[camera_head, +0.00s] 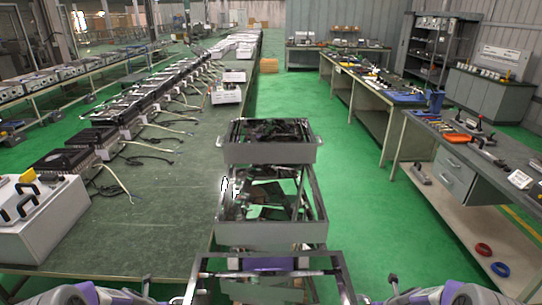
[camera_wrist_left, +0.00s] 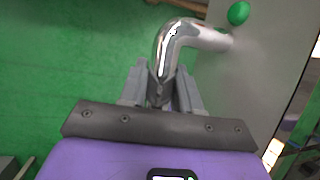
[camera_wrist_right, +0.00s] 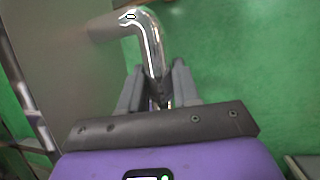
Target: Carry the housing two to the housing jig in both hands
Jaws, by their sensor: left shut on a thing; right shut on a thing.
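Housing two shows as a grey wall (camera_wrist_left: 265,70) with a bent chrome handle in the left wrist view, and as a grey wall (camera_wrist_right: 70,90) with a matching handle in the right wrist view. My left gripper (camera_wrist_left: 160,90) is shut on one handle. My right gripper (camera_wrist_right: 157,90) is shut on the other. In the head view only my purple arms show at the bottom corners. An open dark metal frame (camera_head: 345,280) lies between them; I cannot tell whether it is the held housing's rim. I cannot tell which thing is the housing jig.
Ahead stand two grey open boxes, a nearer (camera_head: 272,234) and a farther one (camera_head: 268,152) with side handles. A long green-topped table (camera_head: 165,215) carrying several devices runs along the left. A workbench (camera_head: 410,150) stands right. Green floor (camera_head: 360,215) is clear between.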

